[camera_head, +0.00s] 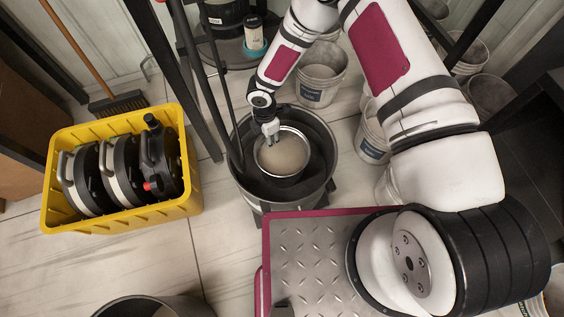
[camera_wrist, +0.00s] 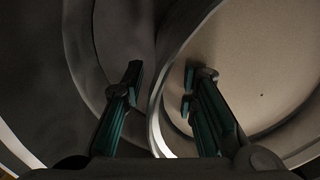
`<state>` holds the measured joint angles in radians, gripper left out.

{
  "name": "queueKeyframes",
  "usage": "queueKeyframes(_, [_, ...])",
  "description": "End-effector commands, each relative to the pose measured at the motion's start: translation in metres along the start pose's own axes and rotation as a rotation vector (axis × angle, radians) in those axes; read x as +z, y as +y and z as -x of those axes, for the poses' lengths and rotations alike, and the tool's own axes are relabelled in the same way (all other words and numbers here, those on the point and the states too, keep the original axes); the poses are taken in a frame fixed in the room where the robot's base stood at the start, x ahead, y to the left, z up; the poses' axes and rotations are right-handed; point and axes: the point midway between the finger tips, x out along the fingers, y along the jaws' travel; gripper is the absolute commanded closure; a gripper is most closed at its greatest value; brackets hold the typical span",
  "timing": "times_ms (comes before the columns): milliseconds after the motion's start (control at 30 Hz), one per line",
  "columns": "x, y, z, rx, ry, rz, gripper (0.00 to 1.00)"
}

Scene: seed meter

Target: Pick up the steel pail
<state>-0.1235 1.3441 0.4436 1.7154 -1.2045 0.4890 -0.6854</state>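The steel pail (camera_head: 304,152) is a round, shiny-rimmed vessel with a pale beige inside, standing within a larger dark round tub (camera_head: 325,178) in the head view. My gripper (camera_head: 271,137) reaches down to the pail's upper left rim. In the wrist view the pail's rim (camera_wrist: 157,118) curves up between the two fingers of my gripper (camera_wrist: 163,84). One finger is outside the wall, over the dark tub, and the other is inside, over the beige surface. The fingers are apart, with visible gaps to the wall. Whether the beige is contents or the pail's bottom is unclear.
A yellow crate (camera_head: 190,185) with several dark-and-white round units stands at left. Dark posts (camera_head: 180,75) rise close to the tub's left side. White buckets (camera_head: 318,82) stand behind and right. A broom (camera_head: 117,103) leans at the back left. Pale floor (camera_head: 110,265) is open at front left.

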Motion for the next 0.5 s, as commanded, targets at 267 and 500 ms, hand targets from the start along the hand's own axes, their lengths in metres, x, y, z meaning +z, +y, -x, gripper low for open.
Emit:
queueKeyframes(267, [0.0001,0.0003,0.0014,0.001,0.000,0.000,1.00])
queueKeyframes(500, [-0.0001,0.0007,0.0019,0.001,0.000,0.000,1.00])
